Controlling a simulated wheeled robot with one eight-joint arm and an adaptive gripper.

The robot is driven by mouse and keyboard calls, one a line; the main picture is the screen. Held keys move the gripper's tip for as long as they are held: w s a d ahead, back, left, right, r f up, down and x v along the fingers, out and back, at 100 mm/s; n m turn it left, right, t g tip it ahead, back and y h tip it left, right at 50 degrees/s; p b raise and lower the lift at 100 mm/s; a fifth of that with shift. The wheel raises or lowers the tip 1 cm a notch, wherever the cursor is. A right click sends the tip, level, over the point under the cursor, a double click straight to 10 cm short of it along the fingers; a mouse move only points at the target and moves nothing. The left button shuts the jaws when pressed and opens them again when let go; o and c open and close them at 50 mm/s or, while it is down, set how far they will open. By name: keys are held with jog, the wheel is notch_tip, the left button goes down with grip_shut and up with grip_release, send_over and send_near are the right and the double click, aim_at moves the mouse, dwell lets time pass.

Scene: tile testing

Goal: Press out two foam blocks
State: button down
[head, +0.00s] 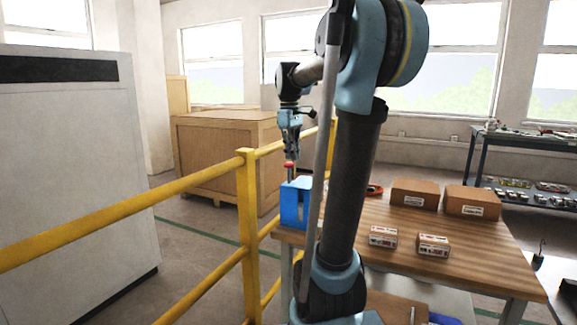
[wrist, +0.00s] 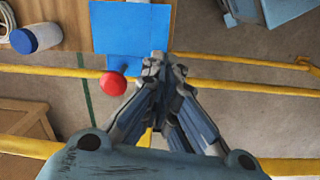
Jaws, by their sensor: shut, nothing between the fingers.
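A blue press (head: 297,203) stands at the left end of the wooden table (head: 465,278). A red knob (head: 289,165) shows at its top, just below my gripper (head: 290,153). In the wrist view, the blue press (wrist: 130,35) lies at the top and the red knob (wrist: 113,83) is left of my fingertips (wrist: 155,66). The fingers are together with nothing between them. I cannot tell whether the gripper touches the knob. No foam block can be made out; the inside of the press is hidden.
Two brown boxes (head: 415,193) (head: 472,202) and two small labelled boxes (head: 383,236) (head: 433,245) sit on the table. A yellow railing (head: 247,200) runs beside it. A white jar with a blue lid (wrist: 35,38) shows in the wrist view. A wooden crate (head: 220,155) stands behind.

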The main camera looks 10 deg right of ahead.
jog(key=w+r+n, duration=0.2)
jog(key=w+r, duration=0.2)
jog(key=w, duration=0.5)
jog(key=shift+w+a+n+g, duration=0.15)
jog(key=shift+n+g, duration=0.15)
jog(key=shift+s+d+f, duration=0.1)
jog(key=shift+d+f, duration=0.05)
jog(key=shift+f, duration=1.55)
jog(key=shift+s+d+f, duration=0.1)
jog(key=shift+d+f, duration=0.05)
jog(key=shift+f, duration=1.55)
jog(key=shift+f, duration=0.15)
jog(key=shift+f, duration=3)
jog(key=a, duration=0.1)
jog(key=w+a+r, duration=0.1)
jog(key=shift+w+a, duration=0.3)
jog(key=shift+r, duration=0.1)
notch_tip(320, 180, up, 12)
jog(key=a, duration=0.1)
jog(key=shift+w, duration=0.35)
